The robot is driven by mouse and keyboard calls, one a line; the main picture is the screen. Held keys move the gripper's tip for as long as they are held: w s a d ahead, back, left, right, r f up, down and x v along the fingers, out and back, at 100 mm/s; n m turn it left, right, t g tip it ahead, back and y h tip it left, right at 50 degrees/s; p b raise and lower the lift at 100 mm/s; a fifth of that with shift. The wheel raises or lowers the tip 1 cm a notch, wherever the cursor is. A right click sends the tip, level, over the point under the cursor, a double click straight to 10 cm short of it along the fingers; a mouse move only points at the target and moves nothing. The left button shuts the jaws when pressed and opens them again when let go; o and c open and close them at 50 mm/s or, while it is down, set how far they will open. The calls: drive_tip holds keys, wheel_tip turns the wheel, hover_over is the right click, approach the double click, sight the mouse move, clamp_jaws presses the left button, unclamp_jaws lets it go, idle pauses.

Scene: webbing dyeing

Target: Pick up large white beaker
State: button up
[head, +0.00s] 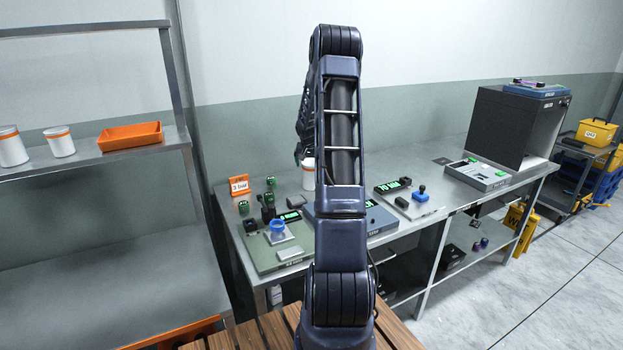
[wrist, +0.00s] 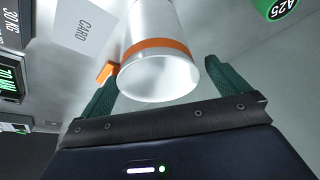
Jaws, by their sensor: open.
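A white beaker (wrist: 160,72) with an orange band shows in the wrist view, its open mouth turned toward my gripper. My gripper (wrist: 163,66) is open, with one green finger on each side of the beaker. In the head view the white beaker (head: 308,176) stands on the steel bench, partly hidden behind my arm. My gripper is hidden there.
A shelf at left holds a larger white container (head: 12,150), a smaller one (head: 60,143) and an orange tray (head: 131,137).

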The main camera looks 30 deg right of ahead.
drive_tip(key=x, duration=0.3)
drive_tip(key=shift+d+f, duration=0.2)
drive_tip(key=shift+f, duration=0.15)
drive_tip(key=c, duration=1)
